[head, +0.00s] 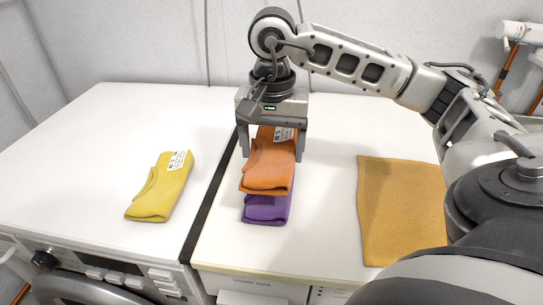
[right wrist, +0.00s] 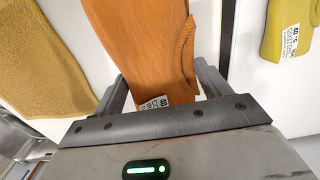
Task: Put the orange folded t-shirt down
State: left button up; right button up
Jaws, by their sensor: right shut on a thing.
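The orange folded t-shirt (head: 268,170) is between the fingers of my right gripper (head: 272,150), at the middle of the white tops. It also fills the centre of the right wrist view (right wrist: 140,45), with a white label near the gripper palm. My right gripper is shut on it, and its fingers also show in the right wrist view (right wrist: 160,88). The orange shirt is directly over a purple folded garment (head: 266,209), covering most of it. I cannot tell whether the two touch. My left gripper is not in view.
A yellow folded garment (head: 160,187) lies on the left white top, past a dark gap (head: 208,195). A mustard cloth (head: 400,210) lies flat at right. White surface is free behind and between these. A wall stands at the back.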

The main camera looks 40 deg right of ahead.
notch_tip(320, 180, down, 2)
jog(key=shift+f, duration=0.1)
jog(key=shift+a+f, duration=0.1)
jog(key=shift+f, duration=0.15)
jog(key=o, duration=0.6)
jog(key=shift+f, duration=0.1)
jog(key=o, duration=0.5)
jog(key=shift+c, duration=0.2)
